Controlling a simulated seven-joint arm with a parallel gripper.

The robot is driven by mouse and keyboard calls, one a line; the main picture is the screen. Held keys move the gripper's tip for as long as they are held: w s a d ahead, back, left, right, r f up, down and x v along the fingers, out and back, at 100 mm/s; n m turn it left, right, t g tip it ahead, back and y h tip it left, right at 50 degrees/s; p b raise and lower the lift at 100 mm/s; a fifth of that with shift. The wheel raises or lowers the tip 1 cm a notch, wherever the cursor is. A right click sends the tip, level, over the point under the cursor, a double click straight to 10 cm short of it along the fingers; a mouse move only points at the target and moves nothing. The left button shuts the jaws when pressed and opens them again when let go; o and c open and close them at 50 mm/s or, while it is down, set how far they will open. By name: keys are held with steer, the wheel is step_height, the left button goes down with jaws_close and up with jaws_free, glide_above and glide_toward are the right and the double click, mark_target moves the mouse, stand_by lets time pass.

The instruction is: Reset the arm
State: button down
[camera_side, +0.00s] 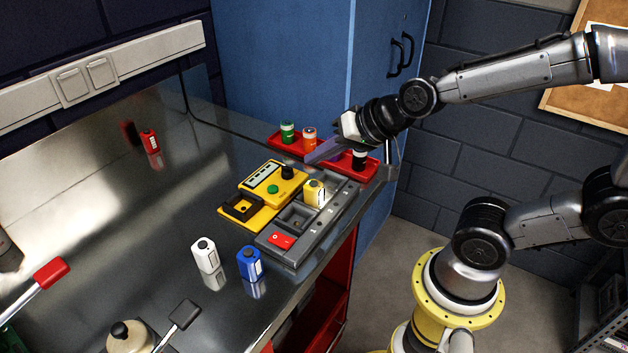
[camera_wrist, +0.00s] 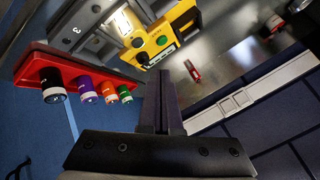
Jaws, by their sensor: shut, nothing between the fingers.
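My gripper (camera_side: 313,156) is at the end of the arm, in the air over the right end of the bench, near the red tray (camera_side: 374,171). Its fingers are together and hold nothing. In the wrist view the shut fingers (camera_wrist: 160,88) point towards the bench. The red tray holds a green battery (camera_side: 287,132), an orange one (camera_side: 309,137) and a black one (camera_side: 359,160). A purple battery (camera_wrist: 85,90) stands between the orange and black ones in the wrist view. In the side view the gripper hides most of it.
A yellow tester (camera_side: 262,190) and a grey numbered tray (camera_side: 290,255) holding a yellow battery (camera_side: 315,192) and a red block (camera_side: 282,240) sit on the bench. White (camera_side: 205,255), blue (camera_side: 250,263) and red (camera_side: 150,140) batteries stand apart. A blue cabinet (camera_side: 285,60) stands behind.

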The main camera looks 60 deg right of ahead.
steer(key=shift+r, duration=1.45)
steer(key=s+d+n+g+h, duration=0.1)
steer(key=s+n+g, duration=0.2)
steer(key=s+n, duration=0.4)
steer(key=s, duration=0.7)
steer(key=shift+d+n+g, duration=0.3)
steer(key=shift+d+n, duration=0.05)
steer(key=shift+n, duration=0.05)
